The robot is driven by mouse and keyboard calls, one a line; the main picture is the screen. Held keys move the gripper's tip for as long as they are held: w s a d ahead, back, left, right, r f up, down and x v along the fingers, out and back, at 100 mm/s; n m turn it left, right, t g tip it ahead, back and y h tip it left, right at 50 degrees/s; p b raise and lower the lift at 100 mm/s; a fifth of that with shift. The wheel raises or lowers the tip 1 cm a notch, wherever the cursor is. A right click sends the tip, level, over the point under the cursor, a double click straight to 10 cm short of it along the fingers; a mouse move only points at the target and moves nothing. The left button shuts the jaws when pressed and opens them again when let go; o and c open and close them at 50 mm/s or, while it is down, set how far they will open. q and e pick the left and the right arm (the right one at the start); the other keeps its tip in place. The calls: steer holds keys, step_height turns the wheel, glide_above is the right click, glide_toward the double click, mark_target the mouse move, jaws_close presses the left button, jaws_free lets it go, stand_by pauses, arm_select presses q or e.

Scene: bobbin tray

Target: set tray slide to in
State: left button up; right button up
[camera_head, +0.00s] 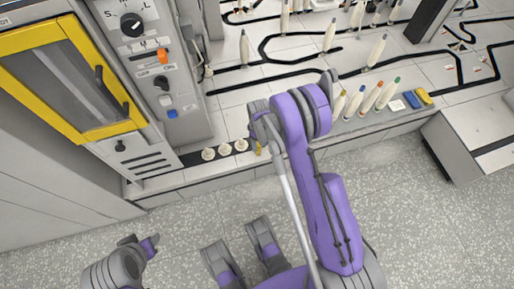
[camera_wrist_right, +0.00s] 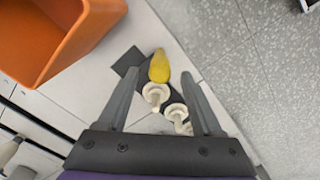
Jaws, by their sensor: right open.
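I cannot tell for sure which part is the tray slide. At the front edge of the bench in the head view, a dark strip (camera_head: 197,157) bears a row of small cream pegs (camera_head: 225,149) and a yellow piece (camera_head: 258,148). In the right wrist view the yellow piece (camera_wrist_right: 159,66) and two cream pegs (camera_wrist_right: 156,93) lie over dark patches. My right gripper (camera_wrist_right: 160,75) is open and empty, its fingers on either side of them in the picture. In the head view my purple right arm hides its fingers. My left gripper's jaws do not show.
A control panel (camera_head: 142,45) with knobs and an orange switch stands left, beside a yellow-framed door (camera_head: 95,80). Coloured-tip bobbins (camera_head: 371,98) stand right of my arm. An orange bin (camera_wrist_right: 50,40) is close in the wrist view. Open floor (camera_head: 440,230) lies in front.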

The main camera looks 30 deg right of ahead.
step_height(320, 180, down, 6)
steer(key=shift+r+b, duration=0.1)
steer(key=shift+b, duration=0.45)
jaws_close()
stand_by(1.1)
